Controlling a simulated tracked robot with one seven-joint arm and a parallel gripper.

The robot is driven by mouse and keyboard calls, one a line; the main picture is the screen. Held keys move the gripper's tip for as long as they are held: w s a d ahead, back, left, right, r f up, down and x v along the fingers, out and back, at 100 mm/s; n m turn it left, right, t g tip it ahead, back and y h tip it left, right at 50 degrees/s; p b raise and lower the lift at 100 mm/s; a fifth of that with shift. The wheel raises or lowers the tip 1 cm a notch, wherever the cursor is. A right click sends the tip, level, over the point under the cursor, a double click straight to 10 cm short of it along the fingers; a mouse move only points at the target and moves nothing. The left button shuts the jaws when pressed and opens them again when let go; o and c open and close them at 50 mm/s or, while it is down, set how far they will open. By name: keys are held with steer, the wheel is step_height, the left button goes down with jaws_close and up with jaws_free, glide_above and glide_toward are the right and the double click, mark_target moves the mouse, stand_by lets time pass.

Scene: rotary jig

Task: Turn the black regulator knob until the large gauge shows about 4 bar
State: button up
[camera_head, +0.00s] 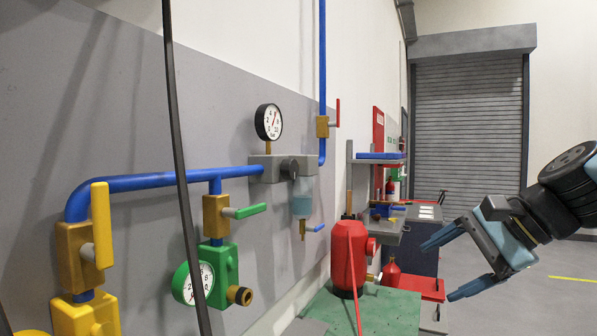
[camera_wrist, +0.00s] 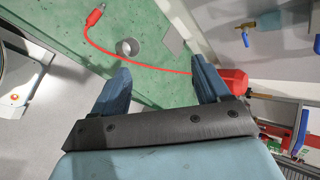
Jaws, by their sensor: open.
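The large gauge (camera_head: 268,121), with a white face and black rim, stands above the grey regulator block on the left wall in the head view. Its red needle leans upward, but the reading is too small to tell exactly. My gripper (camera_head: 438,273) is at the right of the head view, well apart from the knob. Its blue fingers are spread and empty; in the wrist view the gripper (camera_wrist: 160,66) is over the green bench top. The knob is not visible there.
A red tank (camera_head: 348,258) stands on the green bench (camera_head: 385,308), between the regulator and my gripper. A black cable (camera_head: 183,170) hangs in front of the pipes. A green valve handle (camera_head: 250,211) juts out. A red hose (camera_wrist: 140,64) lies on the bench.

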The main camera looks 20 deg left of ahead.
mark_target(295, 170)
steer(key=w+a+r+m+g+y, duration=0.1)
steer(key=w+a+r+m+y, duration=0.35)
steer(key=a+r, duration=0.3)
steer(key=w+a+r+m+y, duration=0.4)
steer(key=w+a+r, duration=0.15)
steer(key=a, duration=1.65)
steer(key=shift+w+r, duration=0.1)
steer(key=shift+w, duration=0.2)
steer(key=c, duration=1)
steer(key=shift+c, duration=0.2)
